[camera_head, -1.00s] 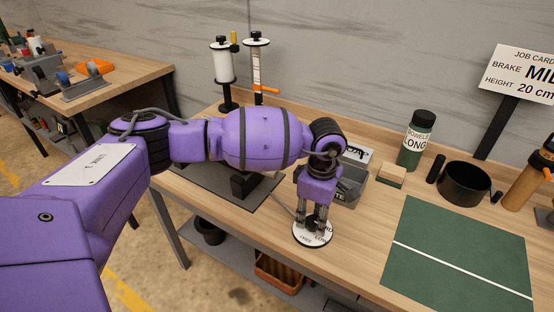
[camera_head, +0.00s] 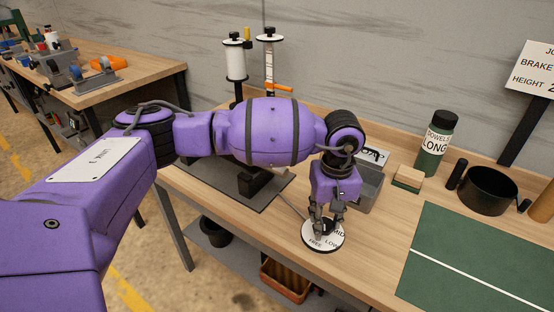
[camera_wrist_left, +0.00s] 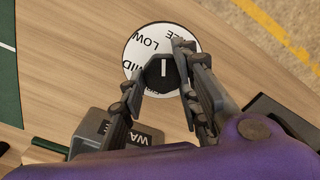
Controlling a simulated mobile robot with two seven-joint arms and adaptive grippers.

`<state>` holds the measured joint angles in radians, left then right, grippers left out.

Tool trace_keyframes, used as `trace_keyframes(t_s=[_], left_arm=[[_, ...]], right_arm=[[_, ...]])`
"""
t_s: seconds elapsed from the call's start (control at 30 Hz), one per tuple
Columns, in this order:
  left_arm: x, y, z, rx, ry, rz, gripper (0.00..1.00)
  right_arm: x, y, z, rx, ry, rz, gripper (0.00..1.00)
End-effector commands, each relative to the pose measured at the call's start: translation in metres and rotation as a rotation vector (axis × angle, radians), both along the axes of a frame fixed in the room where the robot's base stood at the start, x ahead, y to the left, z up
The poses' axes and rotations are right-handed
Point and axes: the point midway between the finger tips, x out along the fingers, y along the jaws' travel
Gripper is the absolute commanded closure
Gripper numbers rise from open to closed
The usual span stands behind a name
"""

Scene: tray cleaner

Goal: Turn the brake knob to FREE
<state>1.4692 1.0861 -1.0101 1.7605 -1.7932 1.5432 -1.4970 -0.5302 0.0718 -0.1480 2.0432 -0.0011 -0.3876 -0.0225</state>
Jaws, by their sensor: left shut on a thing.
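The brake dial (camera_head: 318,246) is a round white disc with black words, lying near the front edge of the bench. FREE, LOW and MID show on it. The dial also shows in the left wrist view (camera_wrist_left: 132,58). Its black knob (camera_wrist_left: 158,80) has a white pointer line, which points up in that view, roughly between LOW and FREE. My left gripper (camera_head: 323,229) comes down from above, shut on the knob, one finger on each side. The gripper (camera_wrist_left: 164,68) partly hides the dial's right side in the wrist view. My right gripper is not in view.
A grey box (camera_head: 368,190) stands just behind my left gripper. A green bottle (camera_head: 436,150), a black pot (camera_head: 487,190) and a green mat (camera_head: 480,255) are to the right. A card (camera_head: 538,70) reads BRAKE and HEIGHT, cut off. Two spindles stand behind my arm.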

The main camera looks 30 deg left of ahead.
Motion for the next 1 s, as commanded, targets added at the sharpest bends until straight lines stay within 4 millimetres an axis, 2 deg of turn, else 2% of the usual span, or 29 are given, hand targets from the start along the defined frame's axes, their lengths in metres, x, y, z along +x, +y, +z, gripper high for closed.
trace_keyframes(t_s=[0.03, 0.5, 1.0], left_arm=[[0.005, 0.001, 0.002, 0.000, -0.014, -0.040, 0.96], [0.003, -0.002, 0.003, -0.001, -0.015, -0.400, 0.96], [0.002, -0.004, 0.005, -0.004, -0.017, -0.522, 0.96]], right_arm=[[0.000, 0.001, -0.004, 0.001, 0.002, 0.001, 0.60], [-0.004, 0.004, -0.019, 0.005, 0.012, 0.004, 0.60], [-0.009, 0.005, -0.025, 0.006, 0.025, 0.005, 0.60]])
